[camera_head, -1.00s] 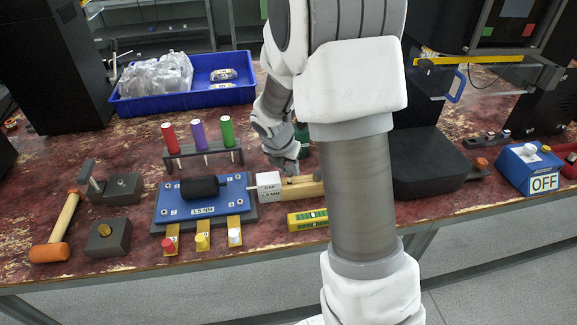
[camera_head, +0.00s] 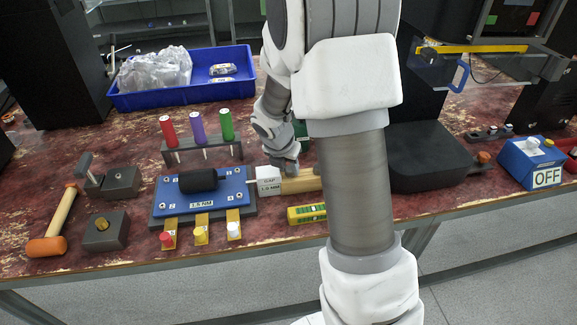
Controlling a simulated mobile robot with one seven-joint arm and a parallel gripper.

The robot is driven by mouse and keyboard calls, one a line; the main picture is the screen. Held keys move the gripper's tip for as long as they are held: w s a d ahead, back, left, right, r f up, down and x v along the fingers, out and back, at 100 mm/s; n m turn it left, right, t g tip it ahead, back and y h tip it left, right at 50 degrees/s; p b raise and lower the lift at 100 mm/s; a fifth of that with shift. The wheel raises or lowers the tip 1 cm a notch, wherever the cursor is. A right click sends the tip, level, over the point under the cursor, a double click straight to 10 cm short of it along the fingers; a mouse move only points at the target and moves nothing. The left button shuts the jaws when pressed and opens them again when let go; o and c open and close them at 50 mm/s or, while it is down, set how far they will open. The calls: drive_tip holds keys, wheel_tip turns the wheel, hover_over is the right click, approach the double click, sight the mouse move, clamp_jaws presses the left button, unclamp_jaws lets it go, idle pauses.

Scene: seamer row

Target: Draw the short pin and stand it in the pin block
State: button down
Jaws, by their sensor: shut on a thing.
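My gripper (camera_head: 290,168) is shut, pointing down at the top of the tan wooden block (camera_head: 304,182), beside the white labelled block (camera_head: 268,180). What it grips is very small in this view and hidden between the fingers; it is likely the short pin. I cannot tell whether the pin is still in the wooden block or clear of it. No pin block can be named for sure. A dark grey block with a brass knob (camera_head: 102,224) stands at the left front, and a dark block with a tilted grey piece (camera_head: 120,183) stands behind it.
A blue plate (camera_head: 222,206) with a black cylinder (camera_head: 198,180) lies left of my gripper. A rack (camera_head: 200,153) with red, purple and green handles stands behind it. A yellow-green bar (camera_head: 306,214) lies in front. A mallet (camera_head: 47,246) lies far left. My arm hides the right middle.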

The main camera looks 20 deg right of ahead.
drive_tip(key=shift+f, duration=0.2)
drive_tip(key=shift+r, duration=0.15)
drive_tip(key=shift+r+p, duration=1.45)
drive_tip(key=shift+p, duration=0.3)
drive_tip(key=shift+p, duration=0.5)
idle(0.7)
drive_tip(key=shift+f+b, duration=1.1)
drive_tip(key=shift+f, duration=0.55)
drive_tip(key=c, duration=0.6)
unclamp_jaws()
drive_tip(key=shift+o, duration=0.4)
drive_tip(key=shift+a+r, duration=0.1)
